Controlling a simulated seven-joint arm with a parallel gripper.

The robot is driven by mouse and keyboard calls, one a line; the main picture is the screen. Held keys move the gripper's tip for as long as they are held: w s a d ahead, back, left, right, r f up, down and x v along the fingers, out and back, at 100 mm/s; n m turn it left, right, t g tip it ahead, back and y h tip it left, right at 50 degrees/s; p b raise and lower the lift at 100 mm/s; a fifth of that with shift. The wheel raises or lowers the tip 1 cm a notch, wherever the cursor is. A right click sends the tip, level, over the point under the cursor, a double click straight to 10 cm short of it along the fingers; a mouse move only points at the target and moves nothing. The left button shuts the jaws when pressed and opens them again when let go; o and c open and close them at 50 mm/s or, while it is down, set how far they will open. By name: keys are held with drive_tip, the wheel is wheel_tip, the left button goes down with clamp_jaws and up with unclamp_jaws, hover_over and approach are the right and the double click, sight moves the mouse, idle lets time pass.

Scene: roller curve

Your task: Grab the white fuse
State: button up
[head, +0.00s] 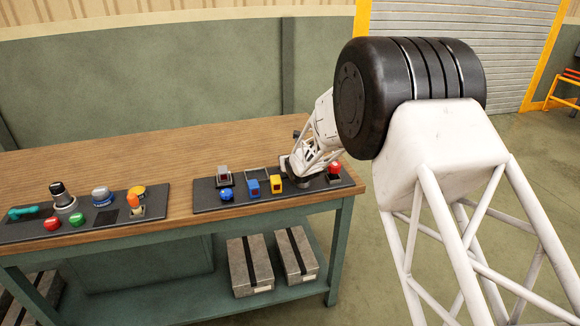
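My gripper (300,178) is at the right part of the right-hand dark panel (208,200), low over it, just right of a yellow fuse-like block (277,183). Its fingers are small and dark here, and I cannot tell whether they are open or shut. I cannot make out a white fuse clearly; the white gripper and wrist cover the spot beside the yellow block. A blue fuse-like block (253,187) stands left of the yellow one.
A red button (334,168) is close right of my gripper. A blue knob (227,195) and a pale switch with red (224,177) are at the left. Another panel (20,232) holds several controls. The wooden table (150,155) is bare behind the panels.

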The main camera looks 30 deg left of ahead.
clamp_jaws()
idle(0.4)
drive_tip(key=shift+r, duration=0.15)
drive_tip(key=shift+r, duration=1.45)
drive_tip(key=shift+s+d+r, duration=0.2)
drive_tip(key=s+d+r, duration=0.1)
drive_tip(key=s+d, duration=0.9)
drive_tip(key=s, duration=0.2)
drive_tip(key=shift+r, duration=0.2)
